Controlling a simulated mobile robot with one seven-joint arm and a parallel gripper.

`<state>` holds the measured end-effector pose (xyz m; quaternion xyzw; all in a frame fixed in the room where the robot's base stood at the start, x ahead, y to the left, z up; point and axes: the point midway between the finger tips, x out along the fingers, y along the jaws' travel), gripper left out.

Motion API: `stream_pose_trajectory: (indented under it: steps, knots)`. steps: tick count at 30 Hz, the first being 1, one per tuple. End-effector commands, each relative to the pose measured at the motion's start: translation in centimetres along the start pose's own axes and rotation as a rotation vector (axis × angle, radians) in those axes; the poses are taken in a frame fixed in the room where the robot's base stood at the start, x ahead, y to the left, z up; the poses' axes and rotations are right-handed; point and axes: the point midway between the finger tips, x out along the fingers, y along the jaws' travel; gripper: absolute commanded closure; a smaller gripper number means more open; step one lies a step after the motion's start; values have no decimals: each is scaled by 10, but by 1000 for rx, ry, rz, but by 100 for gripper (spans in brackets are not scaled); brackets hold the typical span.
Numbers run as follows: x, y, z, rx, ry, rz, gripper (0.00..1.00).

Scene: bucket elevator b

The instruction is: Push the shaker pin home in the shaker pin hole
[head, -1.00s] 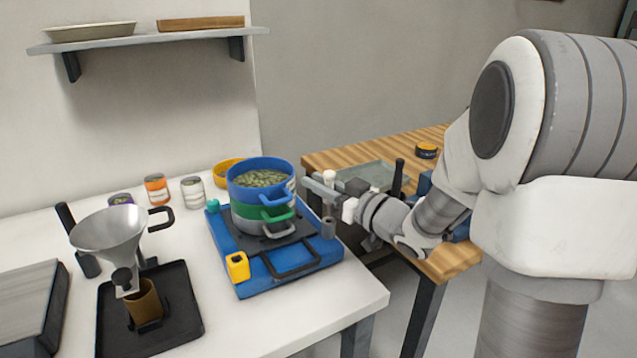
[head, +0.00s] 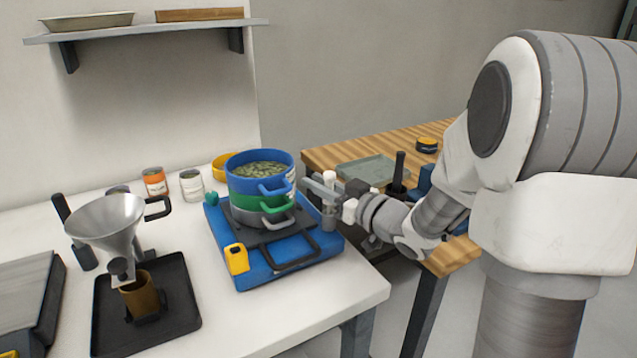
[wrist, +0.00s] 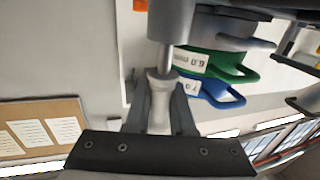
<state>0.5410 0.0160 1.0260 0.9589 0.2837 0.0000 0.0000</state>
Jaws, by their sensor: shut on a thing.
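The shaker is a blue base (head: 262,275) with a stack of blue, green and grey sieves (head: 262,192) on it, left of my gripper. A grey upright post (head: 328,219) at its right corner looks like the pin hole's holder. My gripper (head: 328,190) is above this post, shut on the pale shaker pin (head: 329,179). In the wrist view the pin's pale grip (wrist: 159,102) is between my fingers, and its thin metal shank runs to the end of the grey post (wrist: 171,18). The shank's tip is hidden, and part of the shank still shows outside the post.
A yellow block (head: 237,259) and a black handle (head: 292,252) sit on the base. The wooden table (head: 450,262) is behind my wrist, with a black upright handle (head: 399,168). A funnel (head: 106,225) stands at left on the white table.

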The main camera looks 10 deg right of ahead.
Motion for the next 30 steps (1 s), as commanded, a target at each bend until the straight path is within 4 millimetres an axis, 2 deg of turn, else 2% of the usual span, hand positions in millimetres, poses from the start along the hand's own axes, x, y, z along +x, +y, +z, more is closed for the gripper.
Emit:
stream_pose_trajectory:
  steps: [29,30]
  knots:
    - [0,0,25,0,0,0,100]
    - [0,0,25,0,0,0,76]
